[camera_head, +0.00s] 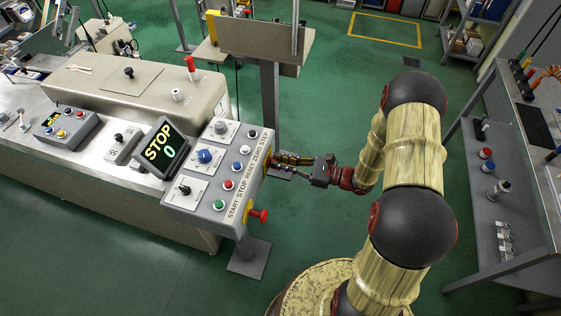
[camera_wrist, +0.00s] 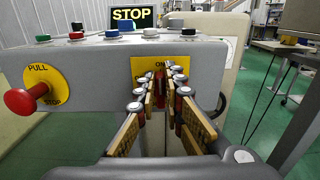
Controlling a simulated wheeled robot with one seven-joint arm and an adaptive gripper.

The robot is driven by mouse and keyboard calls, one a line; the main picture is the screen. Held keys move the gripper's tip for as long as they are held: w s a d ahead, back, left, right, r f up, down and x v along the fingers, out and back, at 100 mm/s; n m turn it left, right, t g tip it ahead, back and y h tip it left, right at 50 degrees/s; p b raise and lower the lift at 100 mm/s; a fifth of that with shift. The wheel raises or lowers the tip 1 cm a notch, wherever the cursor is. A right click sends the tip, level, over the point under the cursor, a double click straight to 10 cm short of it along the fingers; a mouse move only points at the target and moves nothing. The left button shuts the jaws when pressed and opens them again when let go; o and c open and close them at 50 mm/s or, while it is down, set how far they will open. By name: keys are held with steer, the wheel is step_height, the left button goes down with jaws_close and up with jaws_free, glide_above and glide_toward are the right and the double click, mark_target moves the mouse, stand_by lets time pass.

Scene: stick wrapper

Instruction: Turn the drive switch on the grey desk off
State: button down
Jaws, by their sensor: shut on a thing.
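The grey desk (camera_head: 200,205) is a slanted control box on a post, with buttons and knobs on top. In the wrist view its side wall (camera_wrist: 90,72) faces me and carries a yellow plate (camera_wrist: 138,64) marked "ON". The drive switch (camera_wrist: 160,88) is on this plate, mostly hidden by my fingers; which way it points I cannot tell. My gripper (camera_wrist: 159,80) is at the plate with its fingers on both sides of the switch, shut on it. In the head view my gripper (camera_head: 276,164) reaches the desk's right side.
A red pull-stop knob (camera_wrist: 20,102) sticks out on the same wall, left of my gripper, also in the head view (camera_head: 259,214). A display (camera_head: 162,147) reads "STOP 0". A grey workbench (camera_head: 505,180) stands at the right, with open green floor between.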

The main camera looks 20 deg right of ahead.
steer(key=shift+n, duration=0.3)
steer(key=n, duration=0.1)
steer(key=n+b, duration=0.2)
steer(key=shift+s+a+f+n, duration=0.15)
steer(key=shift+s+a+n, duration=0.15)
steer(key=shift+n, duration=0.1)
steer(key=n+b, duration=0.2)
steer(key=n, duration=0.1)
steer(key=n+b, duration=0.1)
steer(key=shift+s+a+f, duration=0.1)
steer(key=shift+s+f, duration=0.15)
steer(key=shift+f, duration=0.05)
steer(key=n+b, duration=0.4)
steer(key=n, duration=0.1)
steer(key=shift+s+a+f+b, duration=0.15)
steer(key=shift+f+b, duration=0.15)
steer(key=shift+f, duration=0.1)
steer(key=n+b, duration=0.4)
steer(key=shift+s+f, duration=0.1)
steer(key=shift+f, duration=0.15)
steer(key=c, duration=1.9)
jaws_free()
steer(key=shift+r, duration=0.1)
